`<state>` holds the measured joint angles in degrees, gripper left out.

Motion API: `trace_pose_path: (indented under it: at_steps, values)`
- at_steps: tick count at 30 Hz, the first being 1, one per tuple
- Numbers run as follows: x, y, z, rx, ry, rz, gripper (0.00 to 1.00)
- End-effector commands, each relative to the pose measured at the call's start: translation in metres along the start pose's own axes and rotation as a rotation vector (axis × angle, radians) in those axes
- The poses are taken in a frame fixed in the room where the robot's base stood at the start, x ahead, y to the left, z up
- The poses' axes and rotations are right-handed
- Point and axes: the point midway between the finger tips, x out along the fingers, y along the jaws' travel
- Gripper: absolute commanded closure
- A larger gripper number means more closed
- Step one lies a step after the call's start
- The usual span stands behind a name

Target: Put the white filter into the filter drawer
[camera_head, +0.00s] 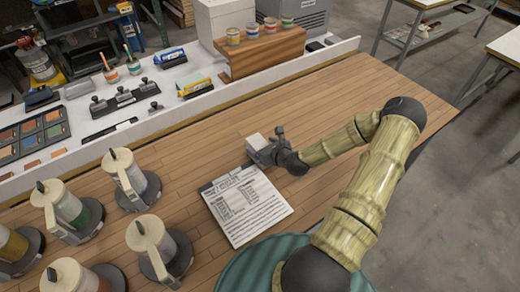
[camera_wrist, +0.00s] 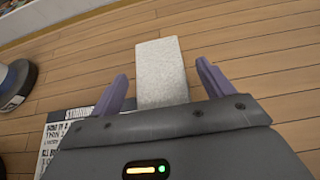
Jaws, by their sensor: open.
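The white filter (camera_wrist: 161,72) is a pale, rough-faced block on the wooden table. In the wrist view it reaches between the two purple fingers of my gripper (camera_wrist: 162,74) and out beyond their tips. The fingers are open, with a gap on each side of the block. In the head view the white filter (camera_head: 256,141) shows just beyond the tip of my gripper (camera_head: 268,146), above the printed clipboard. Its near end is hidden behind the gripper body in the wrist view. I cannot make out a filter drawer in either view.
A clipboard (camera_head: 248,208) lies just below the gripper and also shows in the wrist view (camera_wrist: 62,130). Several lidded canisters (camera_head: 125,172) on dark bases stand at the left. A white shelf (camera_head: 95,150) with small items runs behind. The table to the filter's right is clear.

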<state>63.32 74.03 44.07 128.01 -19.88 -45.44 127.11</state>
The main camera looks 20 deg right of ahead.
Motion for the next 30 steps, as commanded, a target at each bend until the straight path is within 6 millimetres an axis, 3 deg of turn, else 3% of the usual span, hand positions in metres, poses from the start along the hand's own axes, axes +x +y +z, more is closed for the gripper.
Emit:
trace_pose_path:
  at_steps: [6, 22, 27, 30]
  values:
    - [0.021, 0.0, 0.001, 0.001, 0.001, 0.0, 0.2]
    - [0.022, 0.0, 0.0, 0.001, 0.001, 0.0, 0.2]
    - [0.022, 0.0, 0.0, 0.001, 0.001, 0.0, 0.53]
    - [0.022, 0.0, 0.0, 0.001, 0.001, 0.0, 0.68]
